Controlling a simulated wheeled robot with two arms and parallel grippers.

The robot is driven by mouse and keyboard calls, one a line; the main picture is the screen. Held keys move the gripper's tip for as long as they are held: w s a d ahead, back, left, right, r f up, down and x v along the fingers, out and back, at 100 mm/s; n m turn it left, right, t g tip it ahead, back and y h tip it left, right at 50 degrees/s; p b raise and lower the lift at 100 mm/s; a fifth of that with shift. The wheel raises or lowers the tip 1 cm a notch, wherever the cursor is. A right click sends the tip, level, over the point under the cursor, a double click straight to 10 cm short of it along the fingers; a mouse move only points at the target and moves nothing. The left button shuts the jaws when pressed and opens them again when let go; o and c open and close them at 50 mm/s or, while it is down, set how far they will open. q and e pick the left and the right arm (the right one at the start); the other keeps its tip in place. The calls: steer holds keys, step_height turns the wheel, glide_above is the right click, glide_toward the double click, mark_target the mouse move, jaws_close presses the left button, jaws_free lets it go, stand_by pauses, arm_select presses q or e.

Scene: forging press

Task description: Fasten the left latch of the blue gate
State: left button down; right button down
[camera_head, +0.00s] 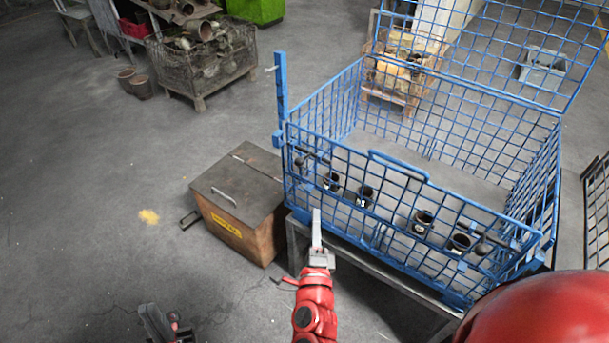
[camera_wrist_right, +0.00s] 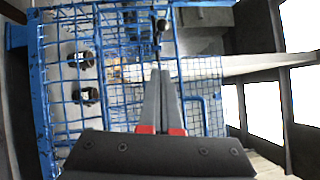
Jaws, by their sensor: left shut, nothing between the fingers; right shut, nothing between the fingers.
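The blue gate (camera_head: 380,205) is the upright mesh front panel of a blue wire crate, with a raised bar handle (camera_head: 400,165) at its top middle. The left latch (camera_head: 313,156), a small dark rod with a knob, is at the gate's upper left corner; its exact position is too small to tell. My right gripper (camera_head: 317,212) is shut and empty in front of the gate, below the left latch. In the wrist view its fingers (camera_wrist_right: 159,76) point at the mesh, below a dark knobbed latch part (camera_wrist_right: 160,26). My left gripper (camera_head: 153,318) is shut and empty, low over the floor at lower left.
The right latch (camera_head: 483,247) is on the gate's right side. Several dark cups (camera_head: 423,222) show at the gate. A wooden box (camera_head: 238,203) stands close left of the crate. A blue post (camera_head: 282,85) rises at the crate's left corner.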

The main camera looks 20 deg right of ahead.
steer(key=w+a+p+x, duration=0.1)
steer(key=a+p+x, duration=0.1)
steer(key=x, duration=1)
steer(key=shift+w+a+p, duration=0.2)
steer(key=shift+w+p, duration=0.05)
steer(key=shift+p, duration=0.15)
steer(key=shift+r, duration=0.2)
steer(key=w+a, duration=0.1)
steer(key=w+a+b, duration=0.1)
steer(key=w, duration=0.1)
steer(key=shift+w+a+r, duration=0.1)
steer(key=shift+w+a, duration=0.15)
steer(key=shift+a, duration=0.1)
